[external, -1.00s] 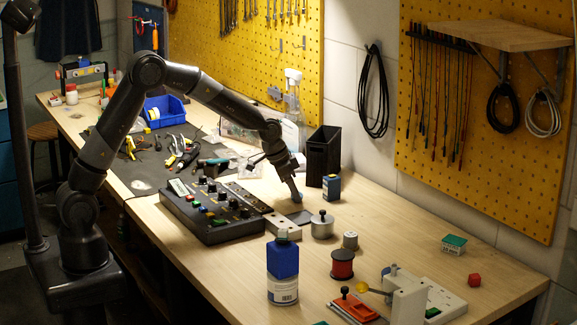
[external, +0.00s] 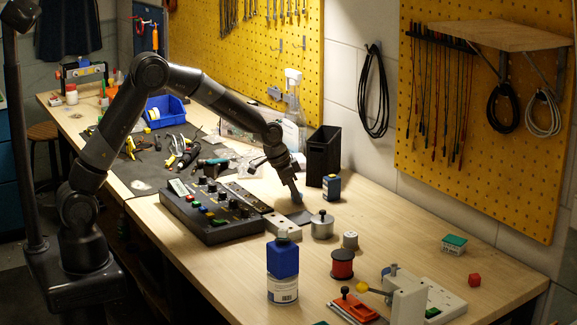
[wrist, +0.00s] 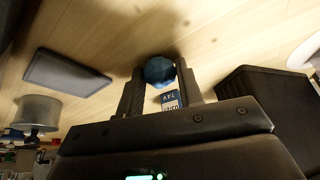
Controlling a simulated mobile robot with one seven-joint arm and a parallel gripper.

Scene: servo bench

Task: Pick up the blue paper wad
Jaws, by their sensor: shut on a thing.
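The blue paper wad (wrist: 159,71) is a small, rounded, crumpled blue piece between my fingertips in the wrist view. My gripper (wrist: 160,78) is shut on it, one finger on each side. In the external view my gripper (external: 297,197) points down close to the bench top, and the wad (external: 297,198) shows as a small bluish spot at its tips. I cannot tell whether the wad touches the bench.
A dark flat plate (external: 300,217) and a grey knobbed cylinder (external: 322,226) lie in front of my gripper. A blue labelled box (external: 331,187) and a black bin (external: 323,155) stand behind it. A control box (external: 215,208) is at left. Bare bench (external: 400,225) lies to the right.

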